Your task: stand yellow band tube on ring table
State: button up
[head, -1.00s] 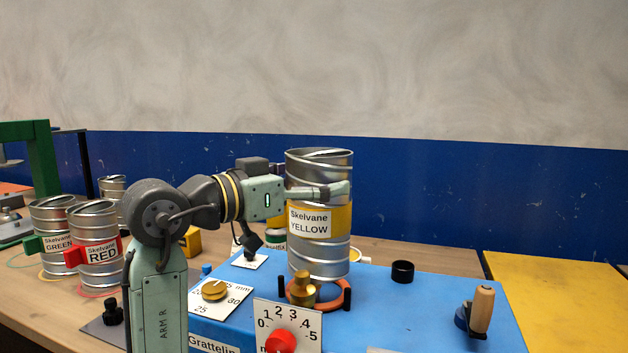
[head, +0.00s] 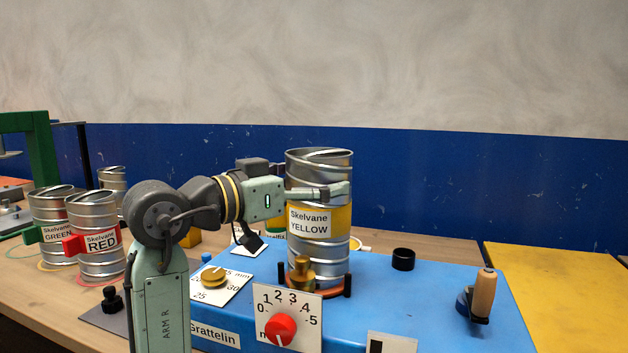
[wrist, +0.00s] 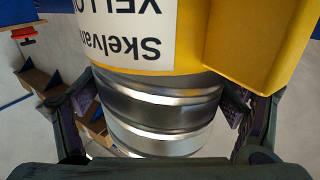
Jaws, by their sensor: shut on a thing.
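The yellow band tube (head: 318,252) is a ridged silver duct with a yellow band and a "Skelvane YELLOW" label.
The blue box (head: 420,305) carries a brass knob (head: 302,272), a red dial (head: 280,328), a black cup (head: 403,259) and a wooden-handled lever (head: 482,295). Red (head: 95,240) and green (head: 50,225) tubes stand at left. A yellow panel (head: 560,295) lies at right.

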jog(key=shift+f+b, duration=0.6)
jog(key=shift+f, duration=0.25)
jog(key=o, duration=1.8)
jog(key=shift+c, duration=0.2)
jog(key=shift+s, duration=0.1)
jog(key=v, duration=1.2)
jog(key=shift+r, duration=0.1)
